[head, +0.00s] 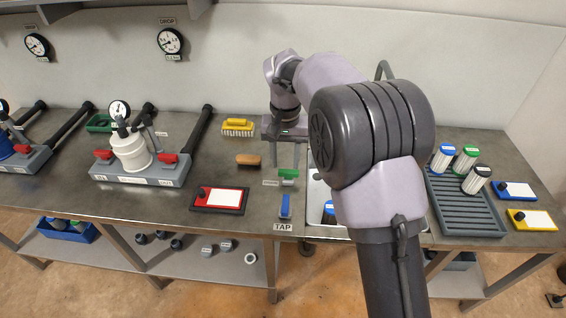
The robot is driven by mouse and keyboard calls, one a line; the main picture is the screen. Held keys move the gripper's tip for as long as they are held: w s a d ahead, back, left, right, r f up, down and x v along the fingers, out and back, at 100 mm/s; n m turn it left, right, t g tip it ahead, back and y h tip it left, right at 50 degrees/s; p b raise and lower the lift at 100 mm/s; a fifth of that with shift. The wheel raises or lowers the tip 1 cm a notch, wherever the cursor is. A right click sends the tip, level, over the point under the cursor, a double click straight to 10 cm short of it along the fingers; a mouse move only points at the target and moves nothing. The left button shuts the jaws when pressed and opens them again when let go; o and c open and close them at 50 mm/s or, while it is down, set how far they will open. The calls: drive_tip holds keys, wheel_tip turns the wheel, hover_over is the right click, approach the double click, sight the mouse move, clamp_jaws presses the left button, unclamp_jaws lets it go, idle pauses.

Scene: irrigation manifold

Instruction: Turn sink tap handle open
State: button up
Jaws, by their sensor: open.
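A blue upright handle (285,206) stands on the bench just left of the sink, behind a label reading TAP (283,227). A green handle (288,174) on a grey base stands a little behind it, with a small label too blurred to read. My gripper (287,165) points down with its two fingers apart and empty. It appears just behind or above the green handle, with the blue handle nearer the front edge; I cannot tell whether it touches the green one. The sink (315,190) is largely hidden by my arm; a spout (384,68) shows behind it.
A manifold with a gauge (130,150) stands farther left. A grey ribbed rack (470,220) with several filter cartridges is on the right.

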sight(286, 203)
drive_tip(key=f+b, duration=0.2)
drive_tip(key=f, duration=0.3)
drive_tip(key=f+b, duration=0.3)
drive_tip(key=f, duration=0.3)
drive_tip(key=s+f+b, duration=0.1)
drive_tip(key=f+b, duration=0.1)
drive_tip(key=f, duration=0.4)
drive_tip(key=shift+d+f, duration=0.1)
drive_tip(key=shift+d, duration=0.05)
clamp_jaws()
